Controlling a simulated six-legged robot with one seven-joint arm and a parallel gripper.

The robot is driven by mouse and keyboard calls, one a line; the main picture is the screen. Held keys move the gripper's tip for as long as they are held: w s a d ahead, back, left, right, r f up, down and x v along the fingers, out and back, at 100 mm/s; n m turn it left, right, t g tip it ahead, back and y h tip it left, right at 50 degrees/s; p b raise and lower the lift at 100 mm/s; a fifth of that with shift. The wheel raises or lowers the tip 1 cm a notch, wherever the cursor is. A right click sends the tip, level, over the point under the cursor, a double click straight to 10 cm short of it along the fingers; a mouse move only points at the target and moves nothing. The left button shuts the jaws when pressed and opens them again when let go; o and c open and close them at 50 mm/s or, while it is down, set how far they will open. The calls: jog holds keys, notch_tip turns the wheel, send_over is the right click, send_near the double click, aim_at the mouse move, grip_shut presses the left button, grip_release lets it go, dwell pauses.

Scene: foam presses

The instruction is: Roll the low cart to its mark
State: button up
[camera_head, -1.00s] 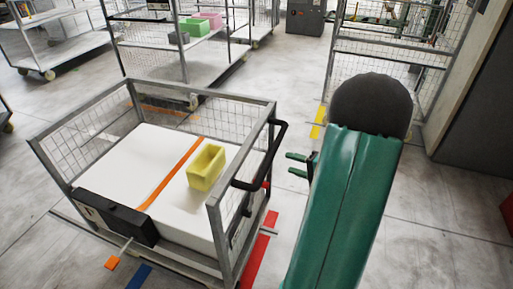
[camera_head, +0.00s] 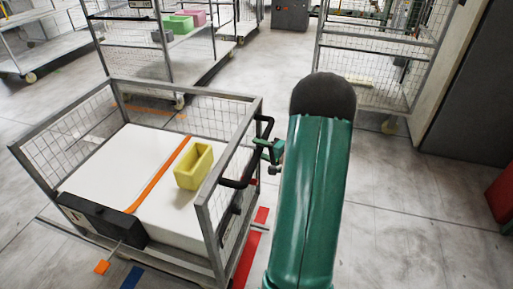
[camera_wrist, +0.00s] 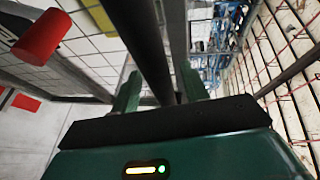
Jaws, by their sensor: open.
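The low cart (camera_head: 208,222) has a grey frame with mesh sides and stands at the left of the head view. It carries a white block (camera_head: 172,213) with an orange strap and a yellow bin (camera_head: 194,167). A black handle (camera_head: 238,184) is on its right side. My green gripper (camera_head: 268,152) is open at the handle's upper part. In the wrist view a dark bar (camera_wrist: 146,45) runs between the open fingers (camera_wrist: 158,95); contact cannot be told. A red floor strip (camera_head: 250,250) and a blue one (camera_head: 132,277) lie by the cart; which is its mark is unclear.
A tall mesh cart (camera_head: 375,85) stands behind my arm, beside a dark wall panel (camera_head: 465,95). Another shelf cart (camera_head: 150,65) with green and pink bins is at the back left. Floor is open at right, with a red object (camera_head: 503,195) at the edge.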

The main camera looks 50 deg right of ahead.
jog(key=shift+w+a+f, duration=0.1)
jog(key=shift+w+f, duration=0.05)
jog(key=shift+w, duration=0.85)
grip_shut()
jog(key=shift+w, duration=0.15)
